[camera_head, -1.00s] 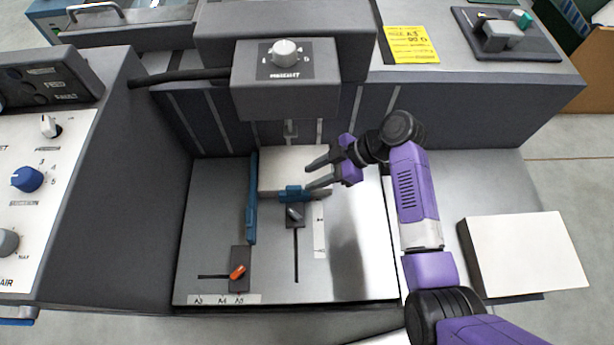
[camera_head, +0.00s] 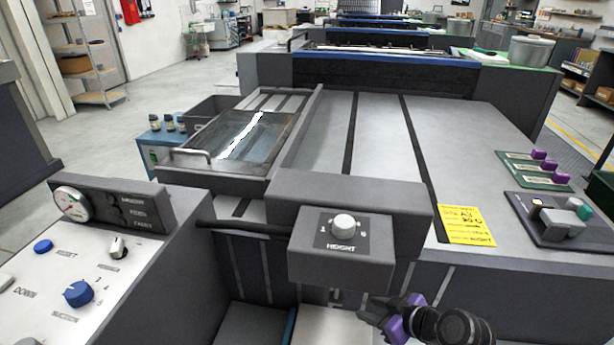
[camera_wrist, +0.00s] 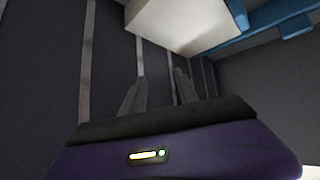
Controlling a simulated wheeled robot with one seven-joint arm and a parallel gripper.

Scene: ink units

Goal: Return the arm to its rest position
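My gripper (camera_head: 380,316) is at the bottom of the head view, just below the grey box with the HEIGHT knob (camera_head: 344,225). Its purple and black wrist runs off the lower edge. In the wrist view my gripper (camera_wrist: 158,88) shows two dark fingers apart, with nothing between them. A white block or stack (camera_wrist: 185,22) lies beyond the fingertips there, beside blue guides (camera_wrist: 280,18). The stack's top also shows at the bottom of the head view (camera_head: 325,325). Most of my arm is out of view.
A control panel (camera_head: 70,285) with knobs and a gauge stands at the left. The large grey machine bed (camera_head: 385,140) fills the middle, with a yellow note (camera_head: 466,226) and a small switch unit (camera_head: 555,218) at right. A glass-topped tray (camera_head: 235,135) lies behind.

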